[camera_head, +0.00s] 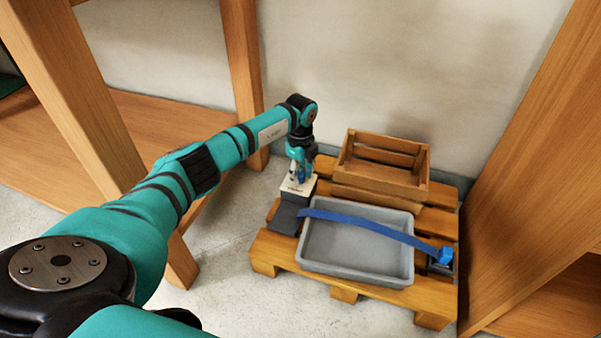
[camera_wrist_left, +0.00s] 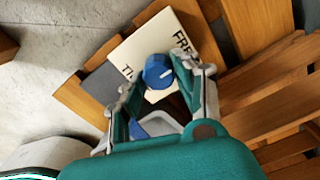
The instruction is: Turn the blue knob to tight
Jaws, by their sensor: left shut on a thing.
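The blue knob (camera_wrist_left: 157,73) sits on a white plate (camera_wrist_left: 137,52) with dark lettering. "FRE" reads at the plate's upper right, and part of another word shows at its lower left, cut off by my finger. A short white mark on the knob points to the right in the left wrist view. My left gripper (camera_head: 297,178) comes down from above and is shut on the knob, one finger on each side. In the head view the white plate (camera_head: 298,186) tops a dark grey block (camera_head: 287,217), and the gripper mostly hides the knob. My right gripper is out of view.
A blue strap (camera_head: 365,224) runs from the block over a grey tray (camera_head: 313,264) to a blue fitting (camera_head: 446,256) at the right. The tray and a wooden crate (camera_head: 352,180) rest on a pallet (camera_head: 428,300). Wooden posts (camera_head: 243,70) and a panel (camera_head: 520,170) flank it.

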